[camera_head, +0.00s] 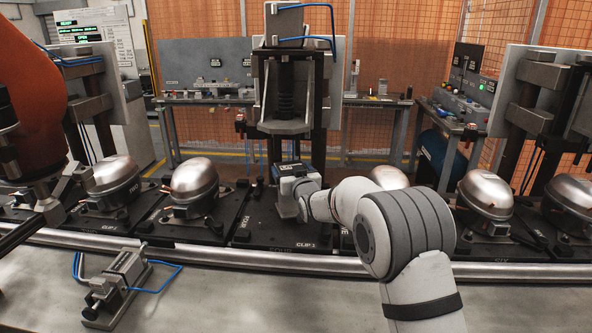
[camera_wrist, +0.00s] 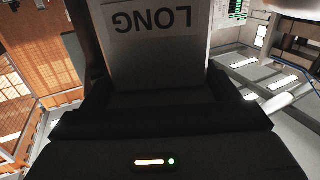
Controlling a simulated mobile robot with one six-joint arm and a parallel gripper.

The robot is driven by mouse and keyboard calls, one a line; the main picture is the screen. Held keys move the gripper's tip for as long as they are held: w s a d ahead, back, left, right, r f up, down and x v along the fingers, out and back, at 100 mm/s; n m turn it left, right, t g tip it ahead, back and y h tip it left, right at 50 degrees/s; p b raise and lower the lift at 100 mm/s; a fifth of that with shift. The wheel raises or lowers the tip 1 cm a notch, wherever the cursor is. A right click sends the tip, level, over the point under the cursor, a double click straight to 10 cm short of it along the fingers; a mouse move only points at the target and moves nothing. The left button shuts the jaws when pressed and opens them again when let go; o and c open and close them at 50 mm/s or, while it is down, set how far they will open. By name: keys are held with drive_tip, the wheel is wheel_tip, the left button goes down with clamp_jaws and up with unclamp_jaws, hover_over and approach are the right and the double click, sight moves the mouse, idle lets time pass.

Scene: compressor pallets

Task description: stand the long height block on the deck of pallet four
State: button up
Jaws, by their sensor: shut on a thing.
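My gripper (camera_head: 293,195) is over the dark deck of the middle pallet (camera_head: 262,226), below the press head. A label on this pallet's front edge reads CLIP 1; its number is too small to read surely. In the wrist view my gripper (camera_wrist: 155,82) is shut on the long height block (camera_wrist: 155,55), a pale block with LONG printed on it, upside down in that picture. The block's lower end is hidden, and in the head view I cannot clearly tell the block from my gripper. I cannot tell whether it touches the deck.
A press head (camera_head: 286,122) on a column stands behind the middle pallet. Domed metal compressors (camera_head: 195,180) sit on the neighbouring pallets, one (camera_head: 388,178) partly behind my arm. A rail (camera_head: 200,249) runs along the front. A small clamp fixture (camera_head: 118,283) with a blue hose is at front left.

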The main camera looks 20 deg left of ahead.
drive_tip(key=shift+f+x, duration=0.15)
drive_tip(key=shift+x, duration=0.5)
drive_tip(key=shift+f+x, duration=0.15)
drive_tip(key=shift+x, duration=0.55)
drive_tip(key=shift+w+a+f+p, duration=0.35)
drive_tip(key=shift+w+a+f, duration=0.4)
drive_tip(key=shift+w+f, duration=0.3)
drive_tip(key=o, duration=2)
drive_tip(key=shift+f, duration=0.35)
drive_tip(key=shift+c, duration=0.2)
drive_tip(key=shift+s+d, duration=0.1)
drive_tip(key=shift+s, duration=0.05)
